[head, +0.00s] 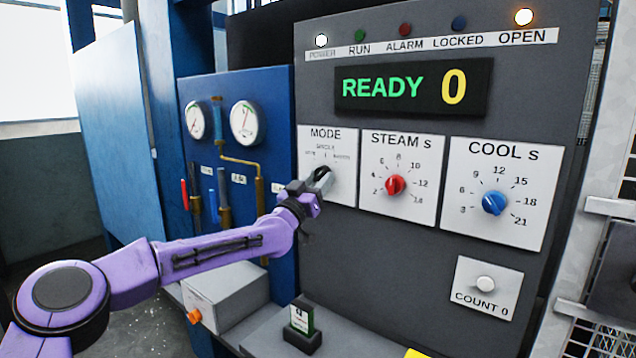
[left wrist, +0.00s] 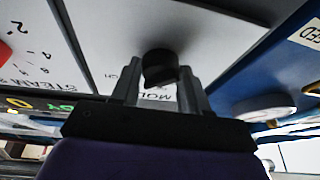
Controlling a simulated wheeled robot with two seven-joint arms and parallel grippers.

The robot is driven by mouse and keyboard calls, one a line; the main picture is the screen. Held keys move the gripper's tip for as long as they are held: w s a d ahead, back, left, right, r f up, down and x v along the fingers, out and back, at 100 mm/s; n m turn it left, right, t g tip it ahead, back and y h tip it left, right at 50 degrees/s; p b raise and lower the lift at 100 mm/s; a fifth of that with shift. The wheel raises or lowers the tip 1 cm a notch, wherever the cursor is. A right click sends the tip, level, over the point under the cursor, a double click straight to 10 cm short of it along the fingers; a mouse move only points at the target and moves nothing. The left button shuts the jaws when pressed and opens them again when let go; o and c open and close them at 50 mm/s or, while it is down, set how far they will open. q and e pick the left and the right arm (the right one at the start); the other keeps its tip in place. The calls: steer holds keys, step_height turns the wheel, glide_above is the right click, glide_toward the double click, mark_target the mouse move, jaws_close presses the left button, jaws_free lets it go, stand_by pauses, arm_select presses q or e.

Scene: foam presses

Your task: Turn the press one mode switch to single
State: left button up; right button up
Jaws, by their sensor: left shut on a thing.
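The mode switch is a dark knob (left wrist: 160,66) on a white plate (head: 345,190) headed MODE, at the left of the grey press panel. Small position labels arc above the knob, with SINGLE at the top centre; the side ones are too small to read surely. My left gripper (head: 322,177) reaches the knob from the lower left and is shut on it. In the left wrist view its two fingers stand on either side of the knob. The gripper hides most of the knob in the head view, so I cannot tell where it points.
To the right are the red STEAM dial (head: 395,185) and blue COOL dial (head: 494,202), with the COUNT button (head: 485,284) below. The display (head: 414,86) reads READY 0. The POWER and OPEN lamps are lit. Gauges (head: 245,122) and pipes stand left of the panel.

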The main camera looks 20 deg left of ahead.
arm_select(q)
steer(key=n+y, duration=0.1)
steer(key=n, duration=0.2)
steer(key=shift+d+y, duration=0.1)
steer(key=shift+y, duration=0.2)
steer(key=shift+s+r+n+y, duration=0.15)
steer(key=shift+n+y, duration=0.45)
steer(key=shift+n, duration=0.6)
steer(key=n+y, duration=0.1)
steer(key=n, duration=0.2)
steer(key=shift+d+r+g+p, duration=0.1)
steer(key=shift+g+p, duration=0.2)
steer(key=shift+n+y+p, duration=0.35)
steer(key=shift+n+y, duration=0.25)
steer(key=shift+n, duration=0.6)
steer(key=shift+n+g, duration=0.3)
steer(key=o, duration=1.1)
steer(key=shift+c, duration=0.2)
steer(key=shift+s, duration=0.15)
